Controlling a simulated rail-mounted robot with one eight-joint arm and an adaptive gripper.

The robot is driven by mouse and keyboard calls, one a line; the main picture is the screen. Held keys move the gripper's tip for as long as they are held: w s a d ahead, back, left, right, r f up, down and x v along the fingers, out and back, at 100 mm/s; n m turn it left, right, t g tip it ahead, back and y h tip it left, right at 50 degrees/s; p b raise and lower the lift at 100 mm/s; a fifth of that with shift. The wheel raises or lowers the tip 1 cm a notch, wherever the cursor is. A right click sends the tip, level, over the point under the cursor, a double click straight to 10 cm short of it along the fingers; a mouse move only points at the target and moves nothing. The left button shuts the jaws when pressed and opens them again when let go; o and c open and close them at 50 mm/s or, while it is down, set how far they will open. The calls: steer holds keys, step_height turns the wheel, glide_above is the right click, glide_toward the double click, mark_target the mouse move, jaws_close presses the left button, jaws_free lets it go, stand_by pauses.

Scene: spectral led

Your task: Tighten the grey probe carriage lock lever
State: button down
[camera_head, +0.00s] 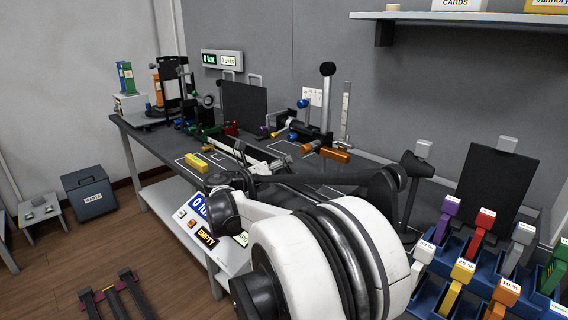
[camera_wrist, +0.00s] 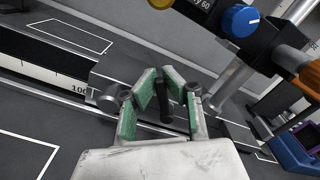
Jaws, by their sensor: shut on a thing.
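In the wrist view my gripper (camera_wrist: 162,88) has its two green-padded fingers on either side of a dark, upright lever (camera_wrist: 164,105). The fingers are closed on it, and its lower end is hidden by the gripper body. The lever looks dark grey to black. It stands by a grey carriage block (camera_wrist: 112,76) on a long rail with a white scale (camera_wrist: 40,80). In the head view the rail (camera_head: 245,152) lies on the bench, and my arm hides the gripper and lever.
A post with a blue knob (camera_wrist: 240,20) stands close at the upper right of the wrist view. A yellow block (camera_head: 196,162) lies on the bench (camera_head: 160,145) by outlined areas. Racks of coloured holders (camera_head: 430,285) are at the right. A shelf (camera_head: 460,17) hangs above.

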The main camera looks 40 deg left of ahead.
mark_target(292, 177)
steer(key=m, duration=0.1)
steer(key=d+m+p, duration=0.1)
steer(key=m, duration=0.1)
steer(key=shift+s+d+r, duration=0.1)
steer(key=shift+d+r, duration=0.15)
steer(key=shift+r, duration=0.15)
steer(key=d+m, duration=0.1)
steer(key=m, duration=0.1)
steer(key=d+m, duration=0.1)
steer(key=shift+s+r+m, duration=0.1)
steer(key=shift+m, duration=0.3)
steer(key=shift+s+d+f+m, duration=0.15)
steer(key=shift+d+m, duration=0.35)
steer(key=shift+m, duration=0.65)
steer(key=shift+d+f+m, duration=0.2)
steer(key=shift+d+m, duration=0.35)
steer(key=shift+m, duration=0.65)
steer(key=shift+s+d+f+m, duration=0.15)
steer(key=shift+d+m, duration=0.35)
steer(key=shift+m, duration=0.65)
steer(key=shift+w+f, duration=0.1)
steer(key=c, duration=1.8)
jaws_free()
